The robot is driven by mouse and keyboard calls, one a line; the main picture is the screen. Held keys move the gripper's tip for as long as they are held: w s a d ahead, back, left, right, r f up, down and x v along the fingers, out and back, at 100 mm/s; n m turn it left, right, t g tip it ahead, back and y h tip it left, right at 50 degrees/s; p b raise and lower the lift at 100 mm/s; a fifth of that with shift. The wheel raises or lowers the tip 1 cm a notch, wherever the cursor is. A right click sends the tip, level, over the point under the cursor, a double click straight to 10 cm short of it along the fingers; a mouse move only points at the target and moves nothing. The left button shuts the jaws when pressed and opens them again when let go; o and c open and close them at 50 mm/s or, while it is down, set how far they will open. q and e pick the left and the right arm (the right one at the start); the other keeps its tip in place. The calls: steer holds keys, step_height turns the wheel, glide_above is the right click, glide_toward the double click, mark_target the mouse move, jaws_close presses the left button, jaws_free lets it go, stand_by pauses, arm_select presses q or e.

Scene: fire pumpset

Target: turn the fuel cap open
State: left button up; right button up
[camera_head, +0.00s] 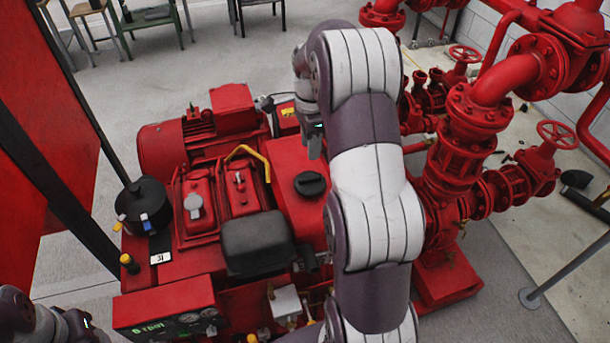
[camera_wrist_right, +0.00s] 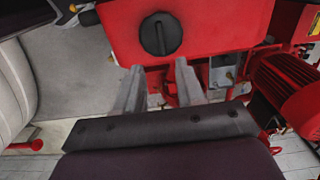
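The fuel cap (camera_head: 309,184) is a round black cap with a raised grip bar. It sits on top of the red fuel tank (camera_head: 290,158) in the middle of the head view. In the right wrist view the cap (camera_wrist_right: 161,34) is at the top centre, its bar running up and down. My right gripper (camera_head: 315,148) is behind the cap in the head view, partly hidden by my arm. In the wrist view its two fingers (camera_wrist_right: 157,78) are apart with nothing between them, and the cap lies beyond their tips. My left gripper does not show; only part of my left arm is at the lower left.
A black air filter box (camera_head: 257,243) is left of the tank, near the front. A yellow handle (camera_head: 248,158) stands up beside the tank. Red pipes and valves (camera_head: 480,105) crowd the right side. A red panel (camera_head: 40,150) rises at far left.

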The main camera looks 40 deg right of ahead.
steer(key=b, duration=0.4)
glide_above(310, 178)
step_height(310, 178, down, 6)
steer(key=shift+w+f, duration=0.15)
steer(key=shift+f, duration=0.1)
step_height(310, 178, down, 3)
steer(key=shift+f+p, duration=0.15)
steer(key=shift+p, duration=0.2)
steer(key=shift+f, duration=0.5)
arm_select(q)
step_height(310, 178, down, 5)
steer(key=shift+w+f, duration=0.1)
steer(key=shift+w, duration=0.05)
arm_select(e)
jaws_close()
